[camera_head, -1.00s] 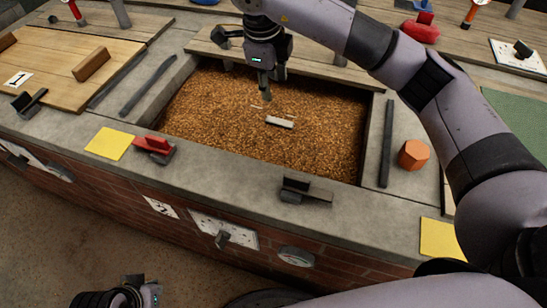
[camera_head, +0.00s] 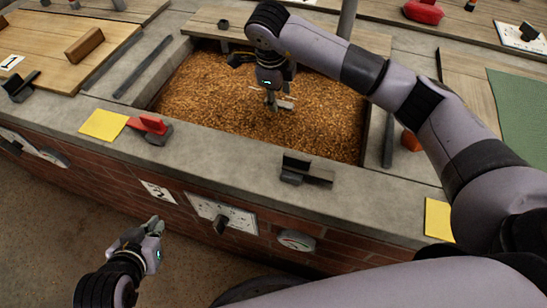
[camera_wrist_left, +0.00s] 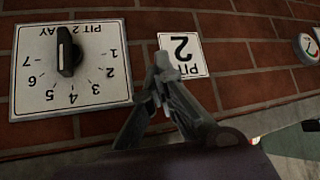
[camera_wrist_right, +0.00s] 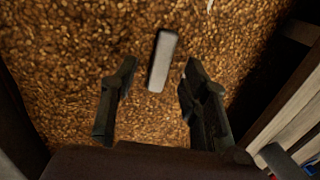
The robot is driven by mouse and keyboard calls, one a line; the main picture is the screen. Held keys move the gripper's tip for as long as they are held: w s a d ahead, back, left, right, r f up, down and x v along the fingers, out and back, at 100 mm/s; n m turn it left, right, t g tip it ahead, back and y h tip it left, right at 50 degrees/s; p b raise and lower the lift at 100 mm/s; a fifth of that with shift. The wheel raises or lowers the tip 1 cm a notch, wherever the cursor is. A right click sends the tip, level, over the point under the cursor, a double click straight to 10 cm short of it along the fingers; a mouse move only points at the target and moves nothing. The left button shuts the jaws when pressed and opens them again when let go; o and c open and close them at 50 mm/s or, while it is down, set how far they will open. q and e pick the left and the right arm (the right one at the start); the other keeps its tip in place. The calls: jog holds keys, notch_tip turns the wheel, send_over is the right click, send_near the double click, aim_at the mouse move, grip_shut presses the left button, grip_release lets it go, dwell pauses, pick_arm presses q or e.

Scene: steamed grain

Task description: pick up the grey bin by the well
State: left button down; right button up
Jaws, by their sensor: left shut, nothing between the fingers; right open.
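I cannot make out a grey bin or a well in these views. A pale grey bar (camera_head: 287,104) lies on the brown grain (camera_head: 215,95) in the sunken pit. My right gripper (camera_head: 271,100) is just above the grain beside the bar. In the right wrist view its fingers (camera_wrist_right: 155,95) are open and empty, with the bar (camera_wrist_right: 162,60) ahead of the gap. My left gripper (camera_head: 154,224) is low in front of the brick wall. In the left wrist view its fingertips (camera_wrist_left: 162,65) meet, with nothing between them, before the "PIT 2" label (camera_wrist_left: 185,55).
The stone rim (camera_head: 230,160) carries a red-handled tool (camera_head: 150,128), a dark block (camera_head: 305,171) and yellow squares (camera_head: 104,124). A dial plate (camera_head: 223,214) and a gauge (camera_head: 296,240) are on the brick front. A wooden board (camera_head: 60,45) lies left.

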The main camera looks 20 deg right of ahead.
aim_at(279, 102)
jog(key=x, duration=0.3)
jog(key=shift+d+f+b, duration=0.25)
jog(key=shift+f+b, duration=0.05)
jog(key=shift+b, duration=0.05)
pick_arm(q)
jog(key=w+r+t, duration=0.1)
jog(key=w+d+r+t, duration=0.1)
jog(key=w+r, duration=0.1)
jog(key=shift+w+d+t+h, duration=0.25)
jog(key=shift+w+t+h, duration=0.05)
jog(key=shift+t, duration=0.1)
pick_arm(e)
grip_shut()
jog(key=shift+w+r, duration=0.1)
jog(key=shift+r, duration=0.05)
